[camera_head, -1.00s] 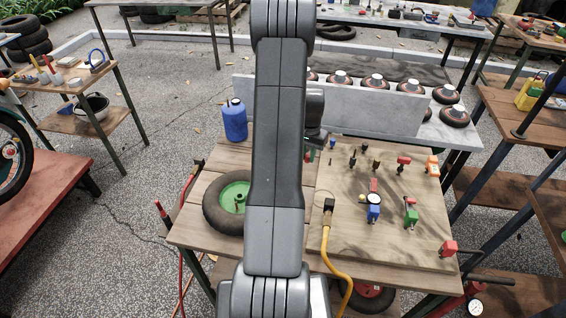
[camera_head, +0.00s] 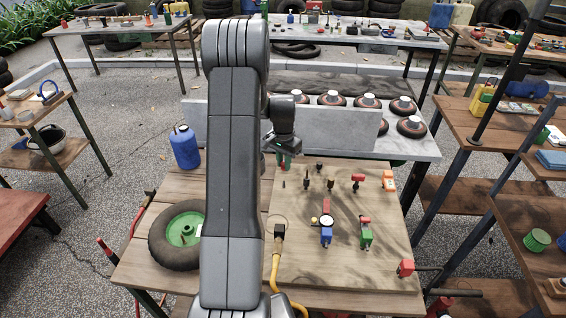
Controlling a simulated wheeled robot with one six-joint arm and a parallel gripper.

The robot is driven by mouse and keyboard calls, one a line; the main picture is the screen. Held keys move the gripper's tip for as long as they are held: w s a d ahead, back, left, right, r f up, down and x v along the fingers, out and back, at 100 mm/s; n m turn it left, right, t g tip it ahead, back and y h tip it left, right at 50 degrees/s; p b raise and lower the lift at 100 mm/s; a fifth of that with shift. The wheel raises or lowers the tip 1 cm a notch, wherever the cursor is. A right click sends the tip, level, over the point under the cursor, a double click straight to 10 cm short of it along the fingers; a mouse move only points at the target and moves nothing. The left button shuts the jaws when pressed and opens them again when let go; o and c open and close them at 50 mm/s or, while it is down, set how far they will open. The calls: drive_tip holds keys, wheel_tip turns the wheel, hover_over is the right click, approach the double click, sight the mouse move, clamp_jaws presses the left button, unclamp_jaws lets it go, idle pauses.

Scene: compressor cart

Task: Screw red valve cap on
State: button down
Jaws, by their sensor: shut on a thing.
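My gripper (camera_head: 283,147) is above the back edge of the cart's wooden board, right of my arm's large link. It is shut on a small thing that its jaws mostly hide. I cannot make out the red valve cap for certain. A black tyre (camera_head: 161,242) with a green hub (camera_head: 181,228) lies flat on the cart at left, apart from my gripper. A small upright part shows on its hub. My arm hides the tyre's right edge.
The wooden board (camera_head: 300,262) bears several fittings: a blue gauge piece (camera_head: 326,236), a green valve (camera_head: 366,237), red-topped fittings and an orange block (camera_head: 388,181). A yellow hose (camera_head: 275,265) runs to the front. A blue bottle (camera_head: 185,148) and grey wall (camera_head: 340,132) stand behind.

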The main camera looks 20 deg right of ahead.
drive_tip(key=shift+f+b, duration=1.7)
drive_tip(key=shift+f, duration=0.75)
drive_tip(key=shift+f+b, duration=1.05)
drive_tip(key=shift+b, duration=0.15)
drive_tip(key=shift+r+m+b, duration=0.1)
drive_tip(key=shift+m+b, duration=0.2)
drive_tip(key=shift+m, duration=1.4)
drive_tip(key=shift+m, duration=0.7)
drive_tip(key=shift+m+b, duration=0.3)
drive_tip(key=shift+m, duration=0.6)
drive_tip(key=shift+m, duration=1.6)
